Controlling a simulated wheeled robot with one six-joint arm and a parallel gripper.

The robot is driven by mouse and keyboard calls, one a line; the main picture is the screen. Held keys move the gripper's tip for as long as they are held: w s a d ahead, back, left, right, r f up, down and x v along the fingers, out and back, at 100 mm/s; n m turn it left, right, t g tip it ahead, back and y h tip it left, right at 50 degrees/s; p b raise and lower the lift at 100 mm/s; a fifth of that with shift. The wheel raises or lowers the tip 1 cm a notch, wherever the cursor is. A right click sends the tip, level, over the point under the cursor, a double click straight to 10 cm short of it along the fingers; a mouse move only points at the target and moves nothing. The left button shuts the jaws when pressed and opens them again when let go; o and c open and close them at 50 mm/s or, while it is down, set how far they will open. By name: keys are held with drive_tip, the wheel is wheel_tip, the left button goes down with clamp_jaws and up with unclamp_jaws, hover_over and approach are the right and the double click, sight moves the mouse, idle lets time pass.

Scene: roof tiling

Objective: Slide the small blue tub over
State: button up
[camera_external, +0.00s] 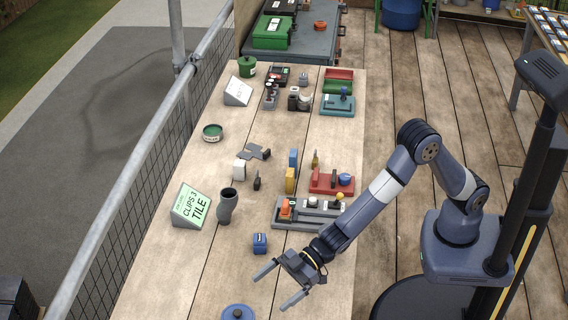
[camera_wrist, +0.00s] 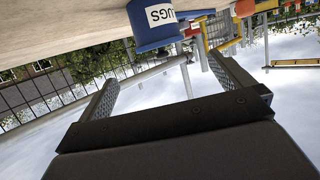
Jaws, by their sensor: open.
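The small blue tub (camera_external: 260,243), with a pale label on its side, stands on the wooden table left of the grey tray. My gripper (camera_external: 270,291) is low over the near part of the table, just below the tub in the picture, its jaws apart and empty. In the wrist view, which looks upside down, a blue tub (camera_wrist: 150,30) with a white label ending in "UGS" shows beyond the open fingers (camera_wrist: 163,75). It is apart from them and cut off by the top edge.
A round blue lidded pot (camera_external: 238,313) is cut off at the bottom edge. A grey vase (camera_external: 227,207) and a green sign (camera_external: 191,206) stand to the left. The grey tray (camera_external: 307,215) and red tray (camera_external: 331,182) lie behind. A metal railing (camera_external: 150,145) runs along the left.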

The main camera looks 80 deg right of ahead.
sight(243, 313)
drive_tip(key=shift+p+x, duration=1.05)
drive_tip(key=shift+x, duration=4.35)
drive_tip(key=c, duration=1)
drive_tip(key=shift+o, duration=0.2)
drive_tip(key=d+p, duration=0.3)
drive_tip(key=d, duration=1.7)
drive_tip(key=o, duration=1)
drive_tip(key=shift+c, duration=0.2)
